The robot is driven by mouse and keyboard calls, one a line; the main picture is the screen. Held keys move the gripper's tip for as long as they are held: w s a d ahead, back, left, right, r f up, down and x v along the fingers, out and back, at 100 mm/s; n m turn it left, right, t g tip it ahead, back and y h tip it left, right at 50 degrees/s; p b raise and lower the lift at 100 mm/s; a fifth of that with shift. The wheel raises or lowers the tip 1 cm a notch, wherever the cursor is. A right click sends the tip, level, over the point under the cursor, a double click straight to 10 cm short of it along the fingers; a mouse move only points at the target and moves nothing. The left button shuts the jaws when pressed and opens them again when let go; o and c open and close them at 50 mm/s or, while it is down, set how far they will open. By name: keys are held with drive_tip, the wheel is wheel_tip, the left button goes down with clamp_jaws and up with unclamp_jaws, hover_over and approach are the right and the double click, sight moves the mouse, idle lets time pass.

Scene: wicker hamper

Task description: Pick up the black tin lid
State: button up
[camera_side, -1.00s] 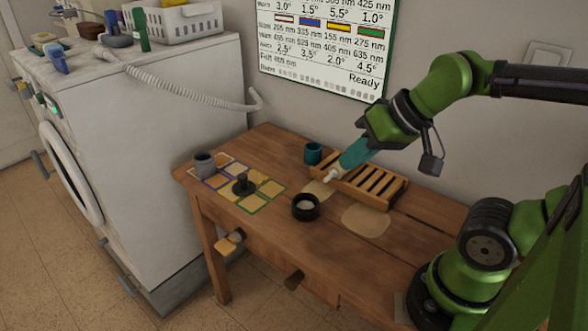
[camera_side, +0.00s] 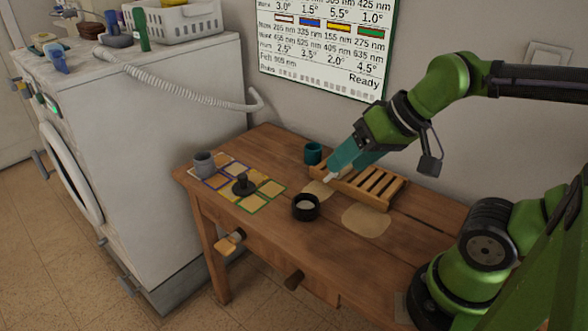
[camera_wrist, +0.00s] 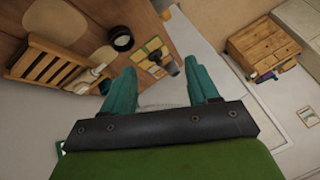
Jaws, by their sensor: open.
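The black tin lid looks to be the dark round piece with an upright knob (camera_side: 242,187), standing on the coloured card grid on the table. In the wrist view it is small and dark (camera_wrist: 155,58). A separate black round tin (camera_side: 306,209) with a pale inside stands to its right, off the grid; it also shows in the wrist view (camera_wrist: 121,38). My gripper (camera_side: 338,169) is over the wooden rack, above and to the right of both, apart from the lid. Its teal fingers (camera_wrist: 160,78) are spread with nothing between them.
A grey cup (camera_side: 204,165) stands at the grid's upper left corner. A teal cup (camera_side: 313,153) stands by the slatted wooden rack (camera_side: 372,185). A small white piece shows near my fingertips. Pale flat patches (camera_side: 366,220) lie on the table. A white washing machine (camera_side: 130,150) stands at left.

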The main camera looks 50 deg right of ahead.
drive_tip(key=w+f+g, duration=0.3)
drive_tip(key=w, duration=1.1)
drive_tip(key=h, duration=0.3)
approach(242, 175)
drive_tip(key=shift+m+g, duration=0.3)
drive_tip(key=shift+g, duration=0.2)
drive_tip(key=x, duration=0.4)
drive_tip(key=shift+w+a+f, duration=0.25)
drive_tip(key=shift+a+f, duration=0.05)
drive_tip(key=shift+f, duration=0.05)
drive_tip(key=shift+d+x, duration=0.15)
drive_tip(key=shift+x, duration=1.2)
drive_tip(key=shift+d+x, duration=0.15)
drive_tip(key=shift+x, duration=1.15)
drive_tip(key=shift+w, duration=0.15)
